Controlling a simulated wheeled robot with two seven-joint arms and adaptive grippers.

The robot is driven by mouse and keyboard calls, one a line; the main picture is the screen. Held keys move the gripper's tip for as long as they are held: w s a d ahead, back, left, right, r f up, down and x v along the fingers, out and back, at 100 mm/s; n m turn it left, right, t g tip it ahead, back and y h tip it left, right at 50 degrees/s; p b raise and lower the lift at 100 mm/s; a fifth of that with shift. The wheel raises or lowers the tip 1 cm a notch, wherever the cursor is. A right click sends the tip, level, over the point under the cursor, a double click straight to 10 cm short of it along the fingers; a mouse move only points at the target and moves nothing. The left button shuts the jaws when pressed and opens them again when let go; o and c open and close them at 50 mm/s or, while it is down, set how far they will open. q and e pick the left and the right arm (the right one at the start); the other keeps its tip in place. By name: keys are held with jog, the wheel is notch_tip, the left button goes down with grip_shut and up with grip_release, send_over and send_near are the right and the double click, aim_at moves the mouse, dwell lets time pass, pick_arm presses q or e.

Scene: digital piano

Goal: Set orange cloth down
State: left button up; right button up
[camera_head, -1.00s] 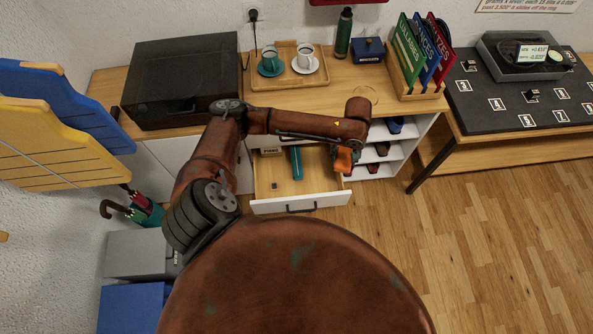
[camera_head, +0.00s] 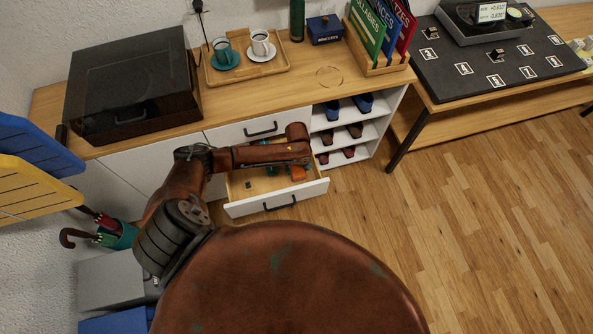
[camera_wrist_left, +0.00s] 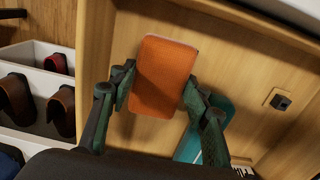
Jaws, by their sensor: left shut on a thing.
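The orange cloth (camera_wrist_left: 163,76) is a folded rectangular pad between the fingers of my left gripper (camera_wrist_left: 157,92) in the left wrist view. The gripper is shut on it. In the head view the cloth (camera_head: 298,173) shows as a small orange patch below my left gripper (camera_head: 297,162), at the right side of the open drawer (camera_head: 233,207). The wooden drawer floor (camera_wrist_left: 245,60) lies beneath the cloth. I cannot tell whether the cloth touches it. My right gripper is not in view.
A teal object (camera_wrist_left: 205,130) lies in the drawer, partly behind a finger. A small dark item (camera_wrist_left: 280,101) lies on a wooden square nearby. Shelves with shoes (camera_head: 350,130) stand right of the drawer. A tray with cups (camera_head: 236,75) is on the cabinet top.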

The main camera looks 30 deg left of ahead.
aim_at(297, 171)
pick_arm(q)
notch_tip(297, 171, down, 4)
jog(key=shift+r+b, duration=0.25)
jog(key=shift+b, duration=0.35)
jog(key=shift+r, duration=0.1)
jog(key=o, duration=1)
jog(key=shift+f, duration=0.2)
notch_tip(297, 171, up, 12)
jog(key=p, duration=0.4)
jog(key=shift+r, duration=0.2)
